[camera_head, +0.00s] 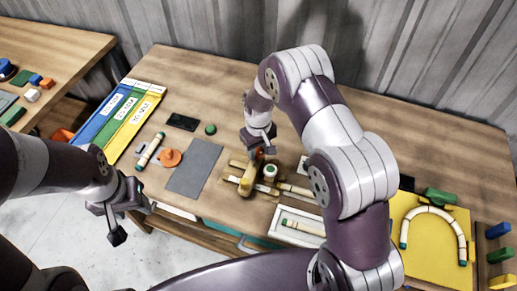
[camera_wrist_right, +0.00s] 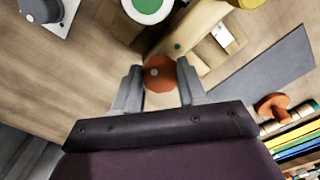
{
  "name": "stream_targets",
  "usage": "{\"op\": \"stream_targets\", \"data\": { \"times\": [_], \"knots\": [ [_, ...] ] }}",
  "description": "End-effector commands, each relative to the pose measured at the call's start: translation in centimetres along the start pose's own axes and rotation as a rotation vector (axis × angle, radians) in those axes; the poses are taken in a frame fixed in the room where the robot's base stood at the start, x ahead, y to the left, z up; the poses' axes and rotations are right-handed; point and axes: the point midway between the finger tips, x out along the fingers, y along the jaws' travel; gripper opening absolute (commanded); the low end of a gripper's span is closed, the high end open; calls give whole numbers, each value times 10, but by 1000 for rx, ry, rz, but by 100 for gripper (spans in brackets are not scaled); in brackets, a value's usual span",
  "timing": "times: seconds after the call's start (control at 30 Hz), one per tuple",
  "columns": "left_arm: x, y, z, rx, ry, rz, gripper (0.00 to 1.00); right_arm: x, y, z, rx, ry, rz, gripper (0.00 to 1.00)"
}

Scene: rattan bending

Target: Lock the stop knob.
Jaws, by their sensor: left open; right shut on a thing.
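The stop knob (camera_wrist_right: 160,74) is a small orange-red knob in the right wrist view, beside the yellow wooden bending jig (camera_wrist_right: 198,32). My right gripper (camera_wrist_right: 155,90) is shut on the knob, with one finger on each side. In the head view the right gripper (camera_head: 259,150) points down at the back of the jig (camera_head: 246,182), and it mostly hides the knob. Whether the knob is locked cannot be told. My left gripper (camera_head: 131,222) is open and empty, in front of the table's front left edge.
A round white-and-green piece (camera_head: 270,171) stands by the jig. A grey mat (camera_head: 195,168), an orange mushroom-shaped piece (camera_head: 170,157) and a rattan stick (camera_head: 150,150) lie to the left. A white tray (camera_head: 284,234) is in front. A yellow board (camera_head: 434,262) holds a bent rattan arch (camera_head: 433,211).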

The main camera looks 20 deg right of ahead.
Motion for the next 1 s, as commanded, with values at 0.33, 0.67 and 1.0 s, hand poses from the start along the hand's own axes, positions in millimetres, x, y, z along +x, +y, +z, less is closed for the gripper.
{"op": "stream_targets", "data": {
  "times": [0.33,0.67,1.0],
  "knots": [
    [8,0,1,0,0,0,52,0,-2,-1,327,1,0,11],
    [13,0,2,0,0,0,52,0,-4,-2,641,1,0,11],
    [17,0,2,0,0,0,52,0,-6,-4,954,2,0,11]
  ]
}}
